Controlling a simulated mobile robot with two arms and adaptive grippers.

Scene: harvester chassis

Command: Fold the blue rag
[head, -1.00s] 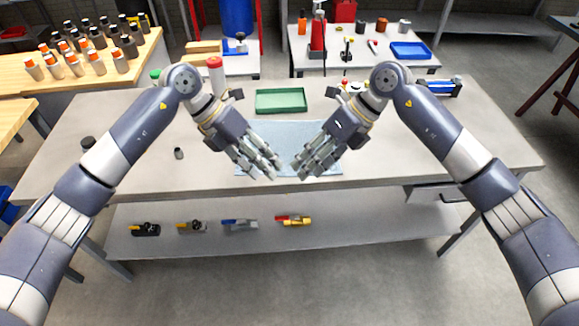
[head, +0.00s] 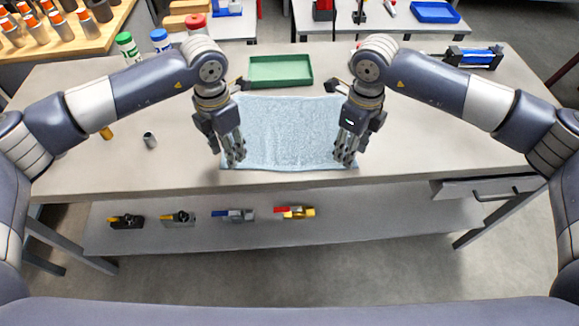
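The light blue rag (head: 290,130) lies spread flat on the grey workbench, close to its front edge. My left gripper (head: 235,160) points down at the rag's front left corner. My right gripper (head: 346,160) points down at its front right corner. The fingertips of both are at the rag's surface or just above it; I cannot tell whether they touch or pinch the cloth. The grippers hide parts of the rag's left and right edges. The opening between the fingers of each gripper is not clear.
A green tray (head: 281,71) stands right behind the rag. Bottles with green (head: 127,46) and blue (head: 160,41) lids stand at the back left. A small grey cylinder (head: 150,140) stands left of the rag. A blue-and-black device (head: 473,57) is at the back right.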

